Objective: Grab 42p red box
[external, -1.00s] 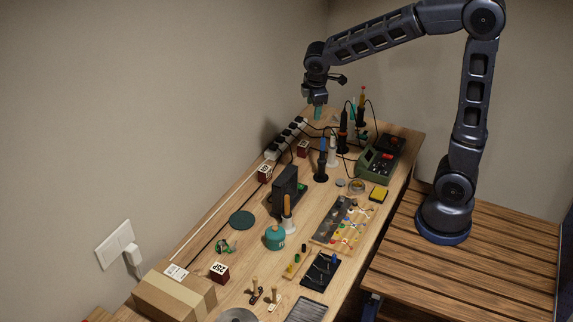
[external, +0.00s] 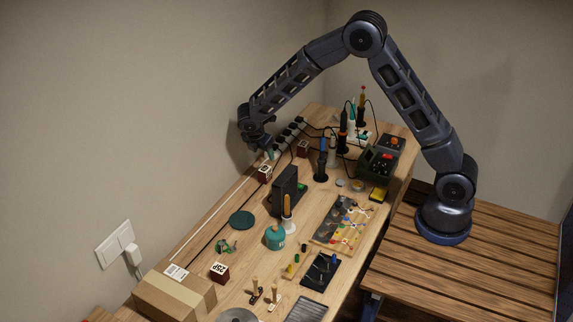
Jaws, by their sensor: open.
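Three small dark red boxes with white labelled tops stand on the workbench (external: 205,255). One red box (external: 264,174) is near the wall side, just below my gripper in the picture. A second red box (external: 303,149) is farther back, beside the power strip. A third red box (external: 219,272) is at the front left, near the cardboard box. The labels are too small to read surely, so I cannot tell which is 42p. My gripper (external: 269,155) is open, pointing down above the nearest red box, apart from it as far as I can see.
A power strip (external: 290,133) with black cables runs along the wall side. A black upright stand (external: 285,187) is right of the nearest red box. A cardboard box (external: 175,297) fills the front left corner. Soldering tools and a green device (external: 377,163) crowd the back right.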

